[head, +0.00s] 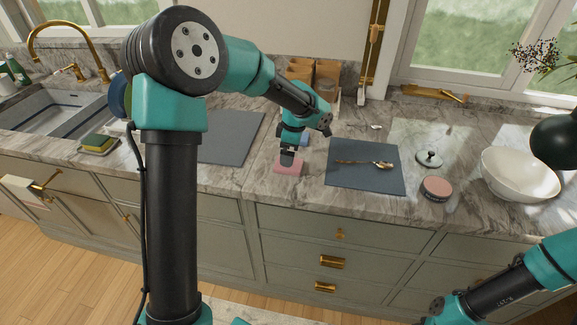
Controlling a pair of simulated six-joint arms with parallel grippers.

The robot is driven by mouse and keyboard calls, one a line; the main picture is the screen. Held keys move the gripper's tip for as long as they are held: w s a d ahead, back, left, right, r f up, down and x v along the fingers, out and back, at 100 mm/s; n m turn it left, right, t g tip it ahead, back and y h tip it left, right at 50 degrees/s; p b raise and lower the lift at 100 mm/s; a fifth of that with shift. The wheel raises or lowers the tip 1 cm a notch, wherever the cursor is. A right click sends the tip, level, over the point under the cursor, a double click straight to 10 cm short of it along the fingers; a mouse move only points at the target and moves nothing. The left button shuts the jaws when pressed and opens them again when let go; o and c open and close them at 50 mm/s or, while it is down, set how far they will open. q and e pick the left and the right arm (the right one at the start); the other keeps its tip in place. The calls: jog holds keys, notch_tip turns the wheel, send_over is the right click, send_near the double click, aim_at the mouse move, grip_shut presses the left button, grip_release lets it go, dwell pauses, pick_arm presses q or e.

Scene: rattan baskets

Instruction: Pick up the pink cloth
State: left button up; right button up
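The pink cloth (289,170) lies small and flat on the marble counter, left of a dark grey mat. My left gripper (287,160) points down right over it, and its dark fingertips cover the cloth's upper part. I cannot tell whether the fingertips touch the cloth or whether they are open or shut. My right gripper is not in view; only parts of my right arm show at the right edge.
The grey mat (350,181) holds a wooden spoon (366,163). To its right are a round pink-topped tin (436,187), a lid (429,158) and a white bowl (516,178). Another grey mat (230,145) lies left. A sponge (97,143) sits by the sink (50,118). Brown containers (326,78) stand behind.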

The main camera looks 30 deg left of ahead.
pick_arm(q)
jog(key=shift+s+a+f, duration=0.15)
jog(key=shift+f, duration=2.4)
jog(key=shift+c, duration=0.5)
jog(key=c, duration=0.9)
jog(key=shift+o, duration=0.2)
jog(key=shift+r, duration=0.15)
jog(key=shift+r, duration=1.4)
jog(key=s+d+r, duration=0.1)
jog(key=s+d, duration=0.2)
jog(key=s, duration=0.4)
jog(key=s+d+r, duration=0.1)
jog(key=s+d, duration=0.3)
jog(key=s, duration=0.3)
jog(key=shift+d, duration=0.3)
